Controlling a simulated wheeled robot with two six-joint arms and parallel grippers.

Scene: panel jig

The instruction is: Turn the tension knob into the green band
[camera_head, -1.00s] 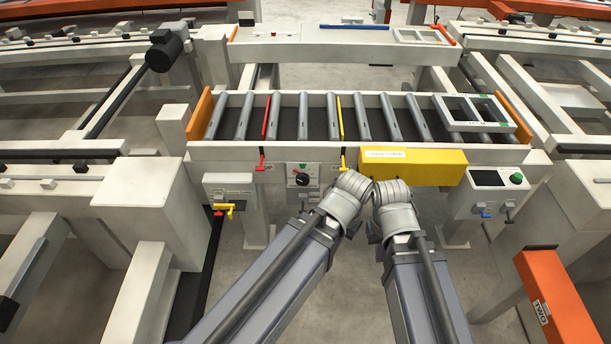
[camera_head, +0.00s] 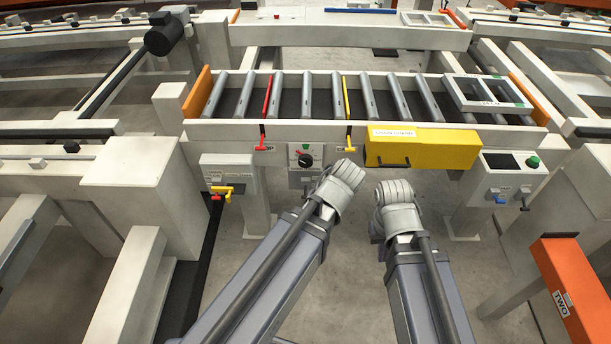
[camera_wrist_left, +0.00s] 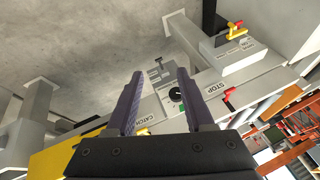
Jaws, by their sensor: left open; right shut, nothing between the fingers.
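The tension knob (camera_head: 305,160) is a black dial on a small grey box under the front rail of the roller bed. A white pointer mark and a small green patch show by the knob in the left wrist view (camera_wrist_left: 176,95). The exact pointer setting is too small to read. My left gripper (camera_wrist_left: 160,74) is open, with the knob seen beyond and between its fingers, apart from them. In the head view its fingers are hidden behind my left wrist. My right gripper (camera_head: 377,230) shows only as a dark part beside my right wrist, away from the knob; it is shut and empty.
A red lever (camera_head: 263,138) labelled STOP and a yellow lever (camera_head: 349,138) labelled CATCH flank the knob box. A yellow cover (camera_head: 422,148) with a handle is to the right. A box with a green button (camera_head: 533,162) stands farther right. Open floor lies below the rail.

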